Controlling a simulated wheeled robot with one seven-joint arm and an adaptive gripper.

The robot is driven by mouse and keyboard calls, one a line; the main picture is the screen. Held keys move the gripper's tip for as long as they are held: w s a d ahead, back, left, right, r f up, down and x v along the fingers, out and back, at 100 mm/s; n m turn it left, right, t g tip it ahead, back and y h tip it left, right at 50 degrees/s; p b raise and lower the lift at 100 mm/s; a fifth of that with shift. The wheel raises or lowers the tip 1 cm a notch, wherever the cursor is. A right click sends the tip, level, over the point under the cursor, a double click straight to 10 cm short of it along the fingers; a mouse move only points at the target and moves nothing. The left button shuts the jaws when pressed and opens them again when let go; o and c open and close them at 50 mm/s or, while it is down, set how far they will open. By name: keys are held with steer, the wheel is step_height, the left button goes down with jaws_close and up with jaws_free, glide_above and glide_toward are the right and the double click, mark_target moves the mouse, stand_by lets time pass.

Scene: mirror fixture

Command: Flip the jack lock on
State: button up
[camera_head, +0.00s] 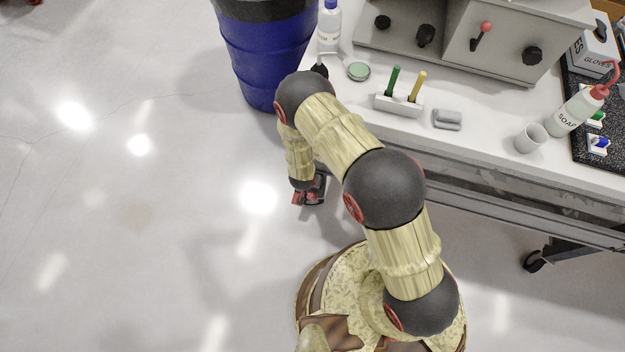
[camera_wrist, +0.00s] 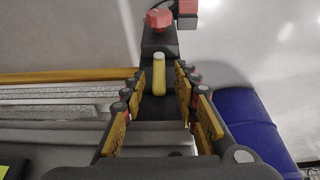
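My gripper (camera_head: 308,192) hangs low by the left end of the workbench in the head view, below the level of its top. In the wrist view my gripper (camera_wrist: 158,84) has its two fingers apart, with yellow pads facing each other. A yellow lever (camera_wrist: 159,75) on a dark mount shows between and beyond the fingertips, with a red block (camera_wrist: 158,18) farther out. This may be the jack lock, but I cannot tell for sure. I see no clear contact between fingers and lever. My arm hides this area in the head view.
A blue barrel (camera_head: 264,55) stands left of the workbench (camera_head: 480,140), and the barrel shows at right in the wrist view (camera_wrist: 245,125). The bench carries a marker holder (camera_head: 399,104), cup (camera_head: 531,138) and soap bottle (camera_head: 575,112). A caster (camera_head: 534,261) is below. Left floor is clear.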

steer(key=v, duration=1.2)
steer(key=shift+f, duration=0.1)
